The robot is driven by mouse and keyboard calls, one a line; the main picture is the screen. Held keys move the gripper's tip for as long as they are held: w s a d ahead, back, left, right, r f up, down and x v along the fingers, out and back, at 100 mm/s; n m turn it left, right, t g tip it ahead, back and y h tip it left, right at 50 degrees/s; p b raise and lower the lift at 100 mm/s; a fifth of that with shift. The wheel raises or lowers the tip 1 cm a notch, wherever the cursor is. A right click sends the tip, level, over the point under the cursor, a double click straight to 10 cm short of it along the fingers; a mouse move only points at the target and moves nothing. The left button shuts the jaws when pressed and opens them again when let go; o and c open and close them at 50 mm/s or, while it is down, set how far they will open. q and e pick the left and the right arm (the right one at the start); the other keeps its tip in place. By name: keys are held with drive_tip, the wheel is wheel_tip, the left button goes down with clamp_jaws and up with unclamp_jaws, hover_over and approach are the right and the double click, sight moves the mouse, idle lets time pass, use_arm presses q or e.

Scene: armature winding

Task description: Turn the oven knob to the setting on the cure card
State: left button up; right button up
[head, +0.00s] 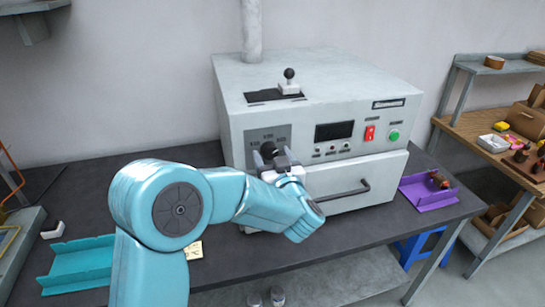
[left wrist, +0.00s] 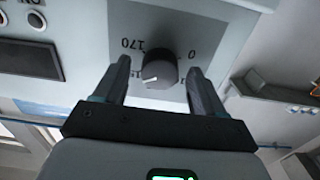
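The oven (head: 310,110) is a pale grey box on the dark bench. Its dark round knob (head: 268,150) sits on a grey dial plate at the left of the front panel. In the left wrist view the knob (left wrist: 161,70) shows a white pointer mark towards the lower left; upside-down labels 170 and 0 are beside it. My left gripper (left wrist: 158,72) is open, its fingers on either side of the knob with visible gaps; it also shows at the panel in the head view (head: 280,160). A small pale card (head: 195,250) lies on the bench, unreadable. My right gripper is not in view.
A red switch (head: 370,132) and green button (head: 394,135) are right of the display. The oven's door handle (head: 340,190) juts out below. A teal tray (head: 80,263) lies left, a purple tray (head: 428,193) right. Shelving stands far right.

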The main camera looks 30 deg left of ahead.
use_arm(q)
drive_tip(key=b+v, duration=0.4)
drive_tip(key=v, duration=1.2)
drive_tip(key=shift+s, duration=0.15)
drive_tip(key=shift+d, duration=0.15)
drive_tip(key=w+d+f+m+h, duration=0.15)
drive_tip(key=f+h, duration=0.25)
drive_tip(key=f, duration=0.5)
drive_tip(key=w+d+f+m+h, duration=0.1)
drive_tip(key=d+f+m+h, duration=0.2)
drive_tip(key=f, duration=0.6)
drive_tip(key=w+d+f+m+h, duration=0.1)
drive_tip(key=f+m+h, duration=0.1)
drive_tip(key=f+h, duration=0.5)
drive_tip(key=s+d+f+g+h, duration=0.2)
drive_tip(key=s+f+g, duration=0.3)
drive_tip(key=s+f, duration=0.4)
drive_tip(key=s+d+f+m+g+h, duration=0.1)
drive_tip(key=s+d+f+g, duration=0.2)
drive_tip(key=s+f+g, duration=0.3)
drive_tip(key=s+f, duration=0.4)
drive_tip(key=s, duration=0.2)
drive_tip(key=shift+s+h, duration=0.4)
